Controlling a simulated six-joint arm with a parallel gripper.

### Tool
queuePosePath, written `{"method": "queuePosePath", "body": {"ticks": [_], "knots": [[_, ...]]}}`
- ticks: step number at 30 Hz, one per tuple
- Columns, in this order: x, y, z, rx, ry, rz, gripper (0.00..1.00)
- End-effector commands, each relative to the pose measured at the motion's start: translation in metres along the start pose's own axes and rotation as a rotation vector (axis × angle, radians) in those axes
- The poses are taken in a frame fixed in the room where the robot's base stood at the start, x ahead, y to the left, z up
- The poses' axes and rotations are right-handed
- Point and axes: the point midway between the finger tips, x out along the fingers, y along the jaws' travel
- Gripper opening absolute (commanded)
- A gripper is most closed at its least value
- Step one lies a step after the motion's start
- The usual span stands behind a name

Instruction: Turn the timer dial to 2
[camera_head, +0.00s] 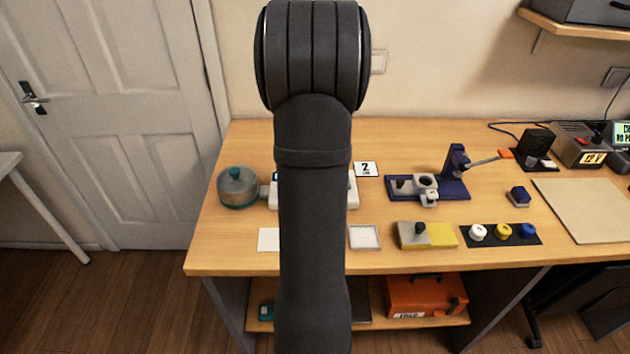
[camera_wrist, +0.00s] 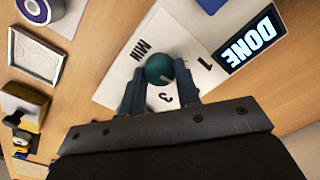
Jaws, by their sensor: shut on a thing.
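The timer dial, a round teal knob (camera_wrist: 158,66), stands on a white panel (camera_wrist: 120,82) in the wrist view. The panel is printed with "MIN", "1" and "3"; other marks are hidden by my gripper and the knob. My gripper (camera_wrist: 160,82) is shut on the knob, with one dark finger on each side. A small pale mark shows on the knob's lower right, but its exact reading is unclear. In the head view my arm covers the knob, and only edges of the white timer (camera_head: 353,192) show. A card reading "2" (camera_head: 366,169) lies behind it.
A dark display reading "DONE" (camera_wrist: 250,40) is beside the panel. A lidded round container (camera_head: 238,188) stands at the left. A white-framed tray (camera_head: 364,237), a grey-yellow block (camera_head: 440,236) and a blue fixture (camera_head: 455,188) are to the right.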

Motion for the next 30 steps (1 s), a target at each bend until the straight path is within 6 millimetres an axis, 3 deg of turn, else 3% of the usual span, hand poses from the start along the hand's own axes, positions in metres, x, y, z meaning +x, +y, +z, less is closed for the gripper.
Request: {"method": "queuePosePath", "body": {"ticks": [9, 26, 27, 30], "knots": [[-0.0002, 0.0000, 0.0002, 0.133, 0.000, 0.000, 0.07], [-0.0002, 0.0000, 0.0003, 0.162, 0.000, 0.000, 0.07], [-0.0001, 0.0000, 0.0003, 0.162, -0.001, 0.000, 0.36], [-0.0001, 0.0000, 0.0002, 0.161, 0.000, 0.000, 0.52]]}}
